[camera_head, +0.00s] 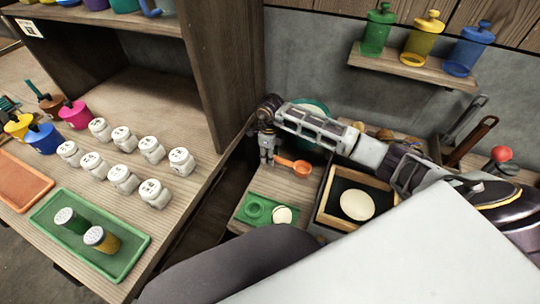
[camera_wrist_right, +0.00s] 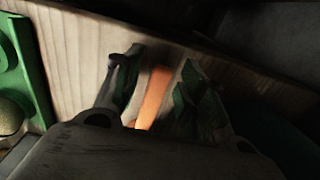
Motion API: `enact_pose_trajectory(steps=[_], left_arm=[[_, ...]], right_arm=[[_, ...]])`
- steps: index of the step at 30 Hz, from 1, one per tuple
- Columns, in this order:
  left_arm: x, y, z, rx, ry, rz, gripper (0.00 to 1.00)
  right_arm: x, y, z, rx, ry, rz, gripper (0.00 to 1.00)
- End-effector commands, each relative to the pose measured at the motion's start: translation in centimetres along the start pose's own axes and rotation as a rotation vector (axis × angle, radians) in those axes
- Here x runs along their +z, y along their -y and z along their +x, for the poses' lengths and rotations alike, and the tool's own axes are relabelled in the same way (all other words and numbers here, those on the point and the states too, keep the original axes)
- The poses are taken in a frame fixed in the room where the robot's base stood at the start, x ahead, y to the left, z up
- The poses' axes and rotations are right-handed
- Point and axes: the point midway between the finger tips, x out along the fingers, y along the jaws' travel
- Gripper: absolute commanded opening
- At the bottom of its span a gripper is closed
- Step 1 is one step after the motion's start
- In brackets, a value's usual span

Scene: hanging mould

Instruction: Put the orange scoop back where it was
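The orange scoop (camera_head: 300,168) is on or just above the small wooden worktop, its round bowl pointing right and its handle toward my right gripper (camera_head: 267,158). In the right wrist view the orange handle (camera_wrist_right: 153,97) lies between the two fingers of my right gripper (camera_wrist_right: 160,75). Light wood shows on both sides of the handle, so the fingers look apart from it and open. I cannot tell whether the scoop touches the wood. My left gripper is not in view.
A green tray with round hollows (camera_head: 256,208) lies in front of the scoop. A wooden-framed dark box (camera_head: 328,210) with a pale disc (camera_head: 357,204) stands right of it. A dark wooden cabinet side (camera_head: 226,70) rises at left.

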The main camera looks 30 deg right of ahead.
Motion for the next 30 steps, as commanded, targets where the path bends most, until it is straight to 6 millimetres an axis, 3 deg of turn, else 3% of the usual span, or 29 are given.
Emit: enact_pose_trajectory(steps=[21, 30], left_arm=[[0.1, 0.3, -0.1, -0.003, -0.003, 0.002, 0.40], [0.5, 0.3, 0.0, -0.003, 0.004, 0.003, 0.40]], right_arm=[[0.0, 0.1, -9.7, -0.002, 0.002, 0.000, 0.40], [0.0, 0.1, -11.5, -0.001, 0.000, 0.000, 0.40]])
